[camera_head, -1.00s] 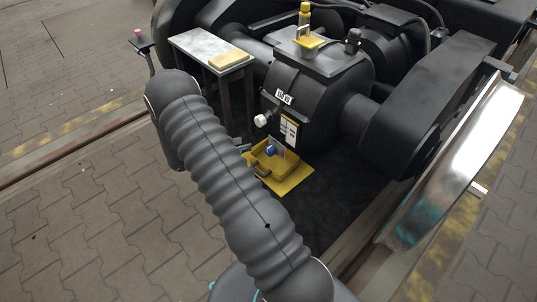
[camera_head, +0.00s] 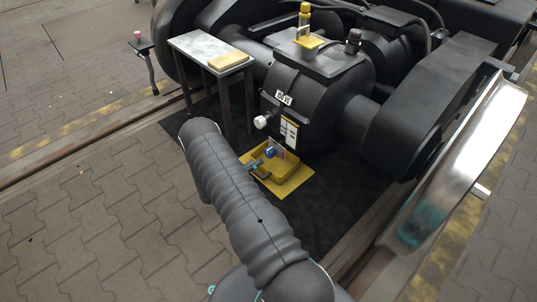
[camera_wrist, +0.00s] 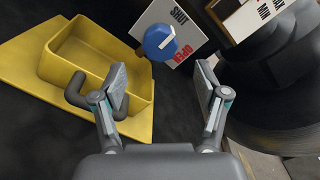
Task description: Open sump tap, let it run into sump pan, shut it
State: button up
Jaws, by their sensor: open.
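The sump tap is a blue round knob (camera_wrist: 160,42) with a white mark, in front of a white plate (camera_wrist: 178,22) lettered SHUT and OPEN. The knob (camera_head: 271,153) also shows low on the black housing in the head view. The sump pan (camera_wrist: 138,108) is a yellow tray with a dark handle, on a yellow sheet (camera_wrist: 25,50); in the head view the pan (camera_head: 292,178) sits below the tap. My gripper (camera_wrist: 162,80) is open and empty, its fingers either side of a line to the knob, apart from it. No liquid shows.
A white-knobbed fitting (camera_head: 261,122) and a label plate (camera_head: 289,132) sit on the housing above the tap. A small table (camera_head: 190,43) with a yellowish block (camera_head: 228,60) stands left. A large shiny wheel (camera_head: 460,160) is at right.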

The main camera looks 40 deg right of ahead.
aim_at(267, 155)
jog(key=d, duration=0.8)
jog(key=shift+w, duration=0.3)
jog(key=c, duration=1.2)
